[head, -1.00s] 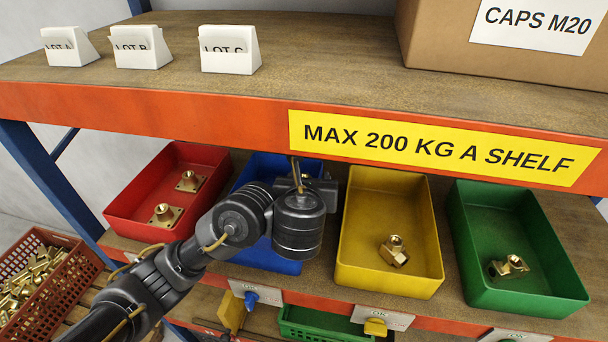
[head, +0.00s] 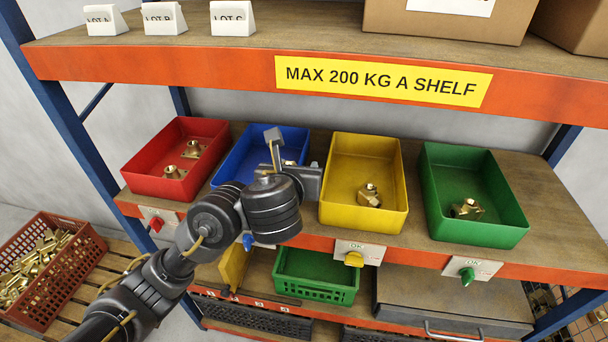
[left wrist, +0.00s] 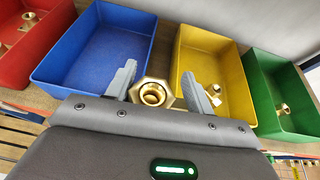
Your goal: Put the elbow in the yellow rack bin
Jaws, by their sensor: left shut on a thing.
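My left gripper (head: 287,160) is in front of the blue bin, beside the yellow bin's left wall. In the left wrist view its two grey fingers (left wrist: 158,88) are shut on a brass fitting (left wrist: 153,94), with a hex end and round bore facing the camera. The fitting's other end is hidden, so its full shape cannot be told. Only a bit of it shows in the head view (head: 289,162). The yellow bin (head: 362,219) stands right of the gripper and holds a brass piece (head: 369,194). My right gripper is out of view.
The red bin (head: 155,187) holds two flanged brass pieces. The blue bin (head: 226,172) looks empty in the wrist view. The green bin (head: 478,232) holds a brass piece. The orange shelf beam (head: 180,69) runs above the bins. A crate of brass parts (head: 85,265) stands lower left.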

